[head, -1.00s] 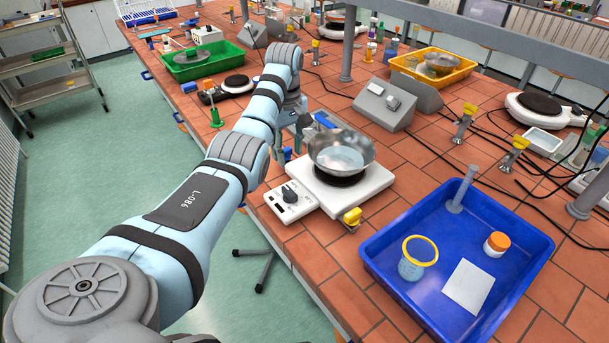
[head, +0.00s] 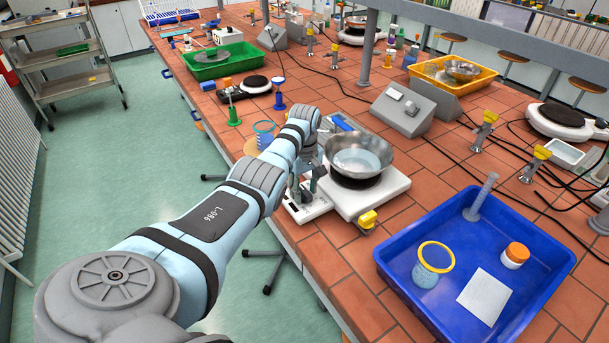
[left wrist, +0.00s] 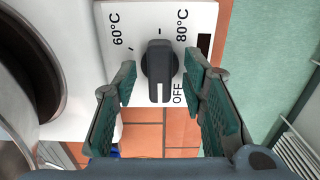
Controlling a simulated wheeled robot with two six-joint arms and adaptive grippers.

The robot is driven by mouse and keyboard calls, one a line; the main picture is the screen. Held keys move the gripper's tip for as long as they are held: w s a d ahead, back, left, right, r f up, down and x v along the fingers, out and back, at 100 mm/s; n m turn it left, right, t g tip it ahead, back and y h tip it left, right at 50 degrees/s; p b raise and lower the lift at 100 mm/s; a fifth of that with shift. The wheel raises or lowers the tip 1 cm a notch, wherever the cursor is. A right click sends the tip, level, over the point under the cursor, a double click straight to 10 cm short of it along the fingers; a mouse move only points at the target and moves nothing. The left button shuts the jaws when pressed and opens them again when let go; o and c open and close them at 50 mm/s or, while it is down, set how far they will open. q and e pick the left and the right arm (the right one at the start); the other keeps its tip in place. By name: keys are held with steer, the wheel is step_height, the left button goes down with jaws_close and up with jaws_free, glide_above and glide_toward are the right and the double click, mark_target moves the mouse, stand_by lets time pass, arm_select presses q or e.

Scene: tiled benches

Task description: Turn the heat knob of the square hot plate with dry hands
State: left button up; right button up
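The square white hot plate (head: 375,196) stands at the near bench edge with a metal bowl (head: 358,155) of clear liquid on it. Its dark heat knob (left wrist: 159,68) shows in the left wrist view on a white panel marked 60°C, 80°C and OFF. The knob's white line points down, beside OFF. My left gripper (left wrist: 162,90) is open, one finger on either side of the knob, with gaps on both sides. My right gripper is not in view.
A blue tray (head: 408,262) with a beaker, a jar and a white sheet lies right of the hot plate. A yellow gas tap (head: 368,219) is close to the plate's front corner. A blue-rimmed beaker (head: 264,134) stands behind my left arm.

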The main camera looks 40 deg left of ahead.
arm_select(q)
steer(key=shift+s+r, duration=0.1)
steer(key=c, duration=0.6)
jaws_close()
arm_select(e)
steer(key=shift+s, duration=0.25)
